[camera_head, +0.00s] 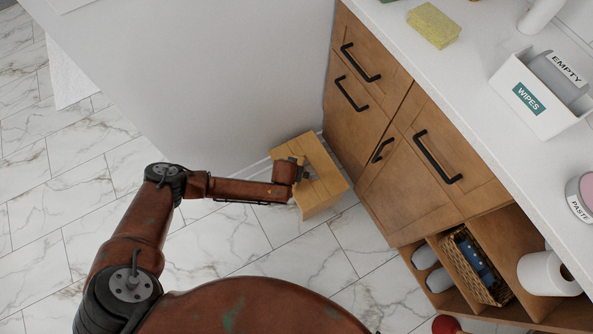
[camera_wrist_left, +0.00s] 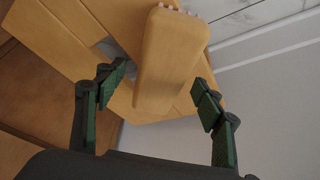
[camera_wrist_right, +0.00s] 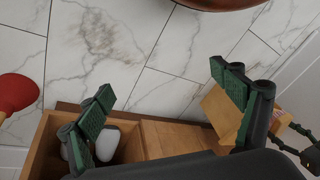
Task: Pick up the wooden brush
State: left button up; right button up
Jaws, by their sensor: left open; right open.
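The wooden brush (camera_wrist_left: 172,58) is a rounded, light-brown block with pale bristle tips at its top edge in the left wrist view. It lies over the slatted wooden stool (camera_wrist_left: 85,35). My left gripper (camera_wrist_left: 160,95) is open, with one finger on each side of the brush; contact is not clear. In the head view, my left gripper (camera_head: 306,175) is above the stool (camera_head: 315,200), and the brush cannot be made out there. My right gripper (camera_wrist_right: 165,103) is open and empty, above the open cabinet compartments and the floor in the right wrist view.
The stool stands in the corner between the grey wall (camera_head: 230,80) and the wooden cabinet (camera_head: 400,145) with black handles. A wicker basket (camera_head: 462,262) and toilet roll (camera_head: 548,274) sit in lower compartments. A red plunger (camera_wrist_right: 15,92) is nearby. The marble-tiled floor (camera_head: 230,245) has free room.

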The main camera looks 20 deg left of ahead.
pick_arm(q)
jog(key=shift+b+x, duration=0.3)
jog(key=shift+x, duration=0.5)
pick_arm(e)
jog(key=shift+w+a+f+t, duration=0.5)
jog(key=shift+w+a+f, duration=0.15)
jog(key=shift+w+f, duration=0.2)
pick_arm(q)
jog(key=shift+c, duration=0.2)
jog(key=c, duration=1.4)
jog(key=shift+r, duration=0.15)
pick_arm(e)
jog(key=shift+s, duration=0.1)
